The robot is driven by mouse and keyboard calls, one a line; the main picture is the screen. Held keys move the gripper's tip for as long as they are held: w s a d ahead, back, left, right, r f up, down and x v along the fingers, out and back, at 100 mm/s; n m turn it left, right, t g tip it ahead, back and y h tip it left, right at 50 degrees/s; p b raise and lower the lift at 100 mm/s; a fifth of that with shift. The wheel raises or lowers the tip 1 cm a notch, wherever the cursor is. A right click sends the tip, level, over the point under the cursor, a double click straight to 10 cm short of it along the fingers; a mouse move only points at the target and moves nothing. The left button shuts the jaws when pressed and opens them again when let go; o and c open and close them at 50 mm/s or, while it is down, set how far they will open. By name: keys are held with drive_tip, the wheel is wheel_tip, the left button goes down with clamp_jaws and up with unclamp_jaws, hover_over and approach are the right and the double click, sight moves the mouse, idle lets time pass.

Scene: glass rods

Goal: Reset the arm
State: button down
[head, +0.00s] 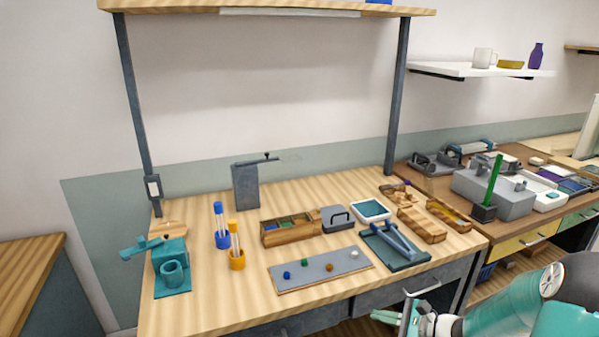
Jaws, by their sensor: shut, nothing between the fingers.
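My arm enters from the lower right in teal and white.
A grey board (320,270) with small coloured balls lies mid-bench. Around it are a teal tray (408,262), a wooden divided box (290,229), a grey box (336,218) and a teal device (172,267). A second bench stands right.

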drive_tip(key=s+a+r+n+g+h, duration=0.55)
drive_tip(key=s+a+r+n, duration=0.35)
drive_tip(key=s+r+n, duration=0.25)
drive_tip(key=s+d+r+n+t+h, duration=0.3)
drive_tip(key=s+r+n+h, duration=0.4)
drive_tip(key=s+r, duration=0.4)
drive_tip(key=s, duration=0.2)
drive_tip(key=shift+s, duration=0.35)
